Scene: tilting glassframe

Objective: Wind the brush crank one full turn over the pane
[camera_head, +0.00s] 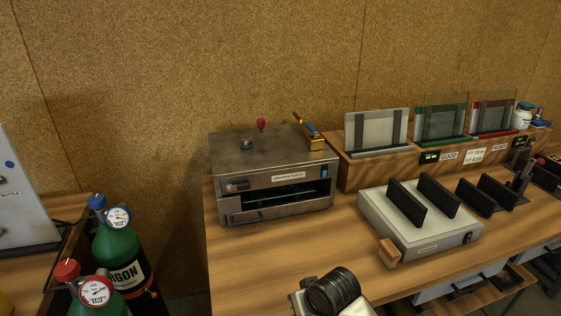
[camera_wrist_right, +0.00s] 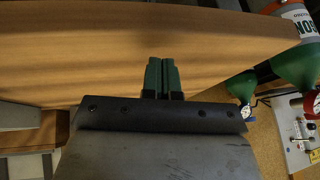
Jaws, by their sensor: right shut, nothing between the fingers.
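A metal box (camera_head: 235,170) stands on the bench with a wide dark slot in its front. A pane edge (camera_head: 280,197) shows faintly inside the slot. On its top are a dark hub (camera_head: 246,144) and a red knob (camera_head: 262,124); I cannot tell whether these are the brush crank. A brass piece with a blue part (camera_head: 310,133) sits at its right top edge. My right gripper (camera_wrist_right: 161,78) is shut and empty, with green fingers together against the wooden bench top in the wrist view.
A grey unit with black uprights (camera_head: 400,232) and a wooden handle (camera_head: 388,252) stands right of the box. Framed panes (camera_head: 376,130) stand on a wooden ledge behind. Green gas bottles (camera_head: 115,245) stand at the left. Bare bench (camera_head: 250,245) lies before the box.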

